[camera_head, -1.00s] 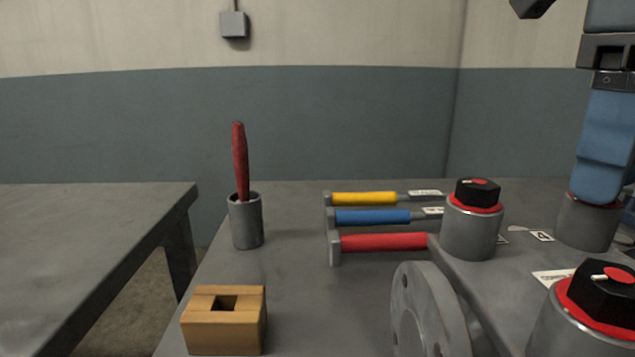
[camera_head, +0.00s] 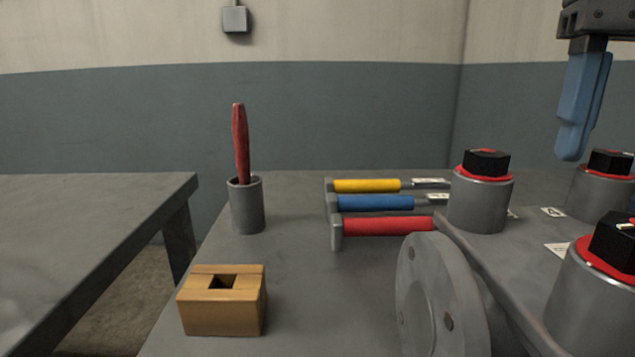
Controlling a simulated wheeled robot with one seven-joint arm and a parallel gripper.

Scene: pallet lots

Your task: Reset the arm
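My gripper (camera_head: 582,105) hangs at the upper right with its blue fingers pointing down. It is above and a little left of the back-right grey cylinder (camera_head: 598,195), clear of its black knob (camera_head: 611,162). Nothing shows at the fingertips. The fingers overlap in this view, so I cannot see whether there is a gap between them.
Two more grey cylinders (camera_head: 478,207) (camera_head: 590,305) have black knobs with red rings. A grey flange wheel (camera_head: 440,295) stands in front. Yellow, blue and red-handled tools (camera_head: 385,226), a cup (camera_head: 246,208) with a red-handled tool, and a slotted wooden block (camera_head: 222,308) occupy the bench.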

